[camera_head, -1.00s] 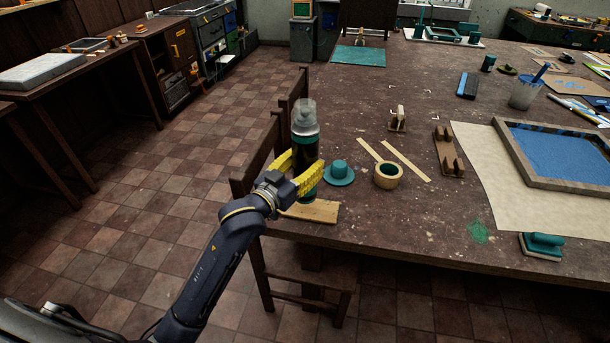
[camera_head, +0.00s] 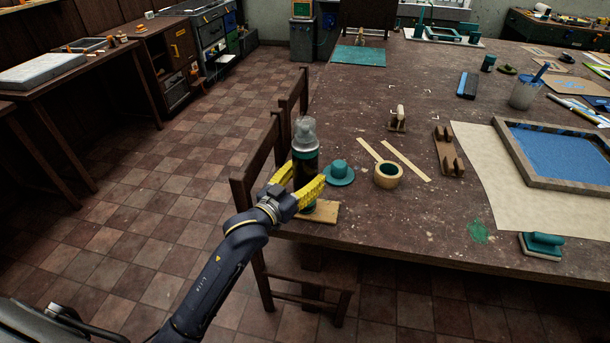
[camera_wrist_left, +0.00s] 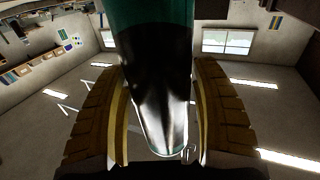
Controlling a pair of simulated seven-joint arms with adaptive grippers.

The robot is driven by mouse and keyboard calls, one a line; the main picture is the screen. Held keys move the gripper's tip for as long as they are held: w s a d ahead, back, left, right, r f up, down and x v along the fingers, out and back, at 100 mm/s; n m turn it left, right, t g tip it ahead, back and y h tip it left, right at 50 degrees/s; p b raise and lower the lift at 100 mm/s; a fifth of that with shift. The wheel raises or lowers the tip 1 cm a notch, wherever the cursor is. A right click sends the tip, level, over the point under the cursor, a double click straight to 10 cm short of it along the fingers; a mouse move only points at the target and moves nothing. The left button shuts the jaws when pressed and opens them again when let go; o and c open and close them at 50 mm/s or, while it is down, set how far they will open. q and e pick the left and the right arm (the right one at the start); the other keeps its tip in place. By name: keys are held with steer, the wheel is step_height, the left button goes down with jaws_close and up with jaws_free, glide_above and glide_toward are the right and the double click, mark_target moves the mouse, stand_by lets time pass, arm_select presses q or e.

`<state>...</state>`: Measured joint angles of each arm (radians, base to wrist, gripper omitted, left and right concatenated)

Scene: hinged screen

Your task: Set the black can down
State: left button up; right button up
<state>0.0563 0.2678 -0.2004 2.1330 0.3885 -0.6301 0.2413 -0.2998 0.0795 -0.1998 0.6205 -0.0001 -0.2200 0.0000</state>
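The black can (camera_head: 305,163) has teal bands and a clear cap. It is upright, near the left front corner of the table, over a small wooden board (camera_head: 326,213). Its lower end is largely hidden by my gripper, so I cannot tell whether it touches the board. My left gripper (camera_head: 308,186) has its yellow fingers on both sides of the can's lower part. In the left wrist view the can (camera_wrist_left: 155,70) fills the space between the fingers, and they appear closed on it. My right gripper is not in view.
A teal hat-shaped piece (camera_head: 339,173) stands close right of the can, with a tape roll (camera_head: 388,175) beyond it. A chair (camera_head: 257,165) stands against the table's left edge. A wooden-framed screen (camera_head: 565,155) lies at the right.

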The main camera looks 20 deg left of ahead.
arm_select(q)
steer(key=shift+o, duration=1)
steer(key=shift+r, duration=0.2)
steer(key=v, duration=1.2)
